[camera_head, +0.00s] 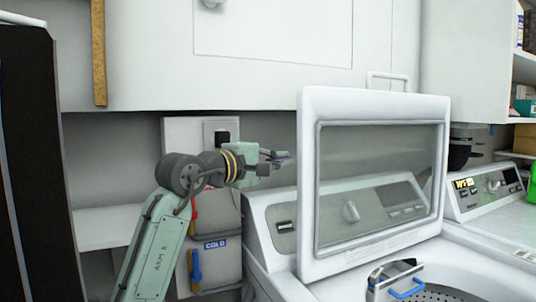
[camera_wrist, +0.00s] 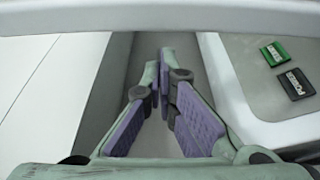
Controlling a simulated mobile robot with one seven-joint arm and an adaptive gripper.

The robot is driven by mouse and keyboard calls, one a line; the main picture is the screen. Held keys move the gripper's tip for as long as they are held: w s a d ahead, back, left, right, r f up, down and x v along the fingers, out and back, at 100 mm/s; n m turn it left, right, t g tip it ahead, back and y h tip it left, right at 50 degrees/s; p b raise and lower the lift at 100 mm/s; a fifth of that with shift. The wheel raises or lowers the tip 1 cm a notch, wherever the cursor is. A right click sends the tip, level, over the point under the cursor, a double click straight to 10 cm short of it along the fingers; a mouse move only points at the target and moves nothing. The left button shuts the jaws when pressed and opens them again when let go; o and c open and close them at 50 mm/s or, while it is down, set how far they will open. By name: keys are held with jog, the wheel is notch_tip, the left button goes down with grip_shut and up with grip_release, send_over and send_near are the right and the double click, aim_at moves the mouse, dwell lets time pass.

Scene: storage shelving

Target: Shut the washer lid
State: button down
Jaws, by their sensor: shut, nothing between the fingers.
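The washer lid (camera_head: 309,190) stands open and nearly upright on the white washer (camera_head: 262,262), with a white frame and a clear window. The washer's control panel shows through the window, behind the lid. My gripper (camera_head: 287,158) is at the left of the lid, level with its upper half, fingers pointing right towards its left edge. The fingers are shut and empty. In the wrist view the fingertips (camera_wrist: 163,82) point at a pale bar across the top, which looks like the lid's edge. I cannot tell whether they touch it.
A metal basket with a blue handle (camera_head: 407,292) sits at the washer's opening. A second machine (camera_head: 488,190) stands at the right. White cabinets (camera_head: 270,50) hang above and behind. A dark tall panel (camera_head: 35,160) is at the far left.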

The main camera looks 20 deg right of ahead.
jog(key=shift+s+d, duration=0.15)
jog(key=shift+s, duration=0.35)
